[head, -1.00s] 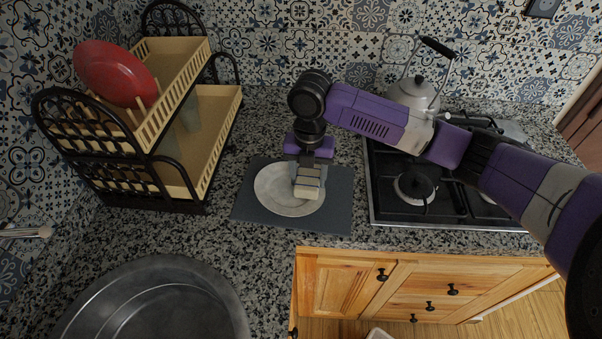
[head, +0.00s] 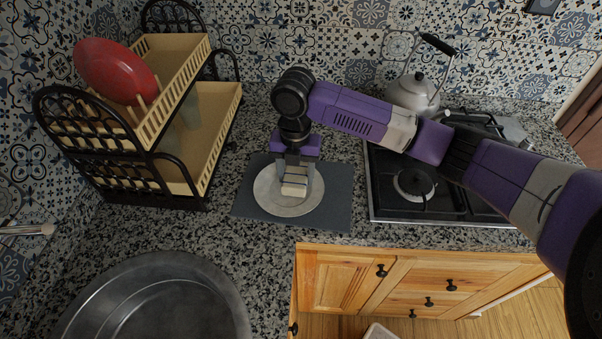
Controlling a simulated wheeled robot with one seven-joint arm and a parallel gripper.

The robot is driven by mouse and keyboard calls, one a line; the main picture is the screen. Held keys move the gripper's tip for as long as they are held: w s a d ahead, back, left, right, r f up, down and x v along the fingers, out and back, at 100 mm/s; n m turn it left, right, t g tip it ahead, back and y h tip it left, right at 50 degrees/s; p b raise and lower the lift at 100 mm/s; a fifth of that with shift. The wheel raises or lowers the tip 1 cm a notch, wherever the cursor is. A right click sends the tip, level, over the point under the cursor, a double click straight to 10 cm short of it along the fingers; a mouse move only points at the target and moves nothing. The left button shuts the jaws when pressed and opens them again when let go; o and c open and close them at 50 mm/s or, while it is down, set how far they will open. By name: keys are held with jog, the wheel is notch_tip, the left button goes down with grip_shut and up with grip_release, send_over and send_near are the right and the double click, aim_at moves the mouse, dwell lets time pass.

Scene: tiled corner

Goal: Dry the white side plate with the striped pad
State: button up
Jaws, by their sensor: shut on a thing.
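The white side plate (head: 266,193) lies on a dark grey mat (head: 338,200) on the speckled counter. It looks greyish and flat. My gripper (head: 294,180) points down over the plate, shut on the striped pad (head: 293,189), a small pale block with darker bands. The pad is at the plate's middle, a little right of centre, and appears to rest on its surface. The contact itself is too small to tell. The gripper hides part of the plate's far side.
A two-tier dish rack (head: 200,150) with a red bowl (head: 115,72) stands at the left. A metal sink (head: 160,300) is at the front left. A gas hob (head: 415,190) with a kettle (head: 412,92) is on the right, under my arm. The counter's front edge runs close below the mat.

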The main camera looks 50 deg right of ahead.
aim_at(306, 199)
jog(key=shift+w+a, duration=0.95)
jog(key=shift+w, duration=0.25)
jog(key=shift+s+d+f, duration=0.1)
jog(key=shift+s+d, duration=0.25)
jog(key=shift+s, duration=0.75)
jog(key=shift+s+d+f, duration=0.15)
jog(key=shift+s+d, duration=0.15)
jog(key=shift+s, duration=0.75)
jog(key=shift+s+d+f, duration=0.1)
jog(key=shift+s+d, duration=0.25)
jog(key=shift+s, duration=0.75)
jog(key=shift+w+a+r+p, duration=0.1)
jog(key=shift+w+a+p, duration=0.1)
jog(key=shift+w+a, duration=0.65)
jog(key=shift+w+a+r+p, duration=0.15)
jog(key=shift+w+a, duration=0.45)
jog(key=shift+w, duration=0.45)
jog(key=shift+w+a+r+p, duration=0.1)
jog(key=shift+w+a+p, duration=0.1)
jog(key=shift+w+a, duration=0.65)
jog(key=shift+s+d+f, duration=0.1)
jog(key=shift+s+d, duration=0.3)
jog(key=shift+s, duration=0.65)
jog(key=shift+s+d+r, duration=0.1)
jog(key=shift+s+d, duration=0.25)
jog(key=shift+s, duration=0.7)
jog(key=shift+s+d+f, duration=0.1)
jog(key=shift+s+d, duration=0.3)
jog(key=shift+s, duration=0.65)
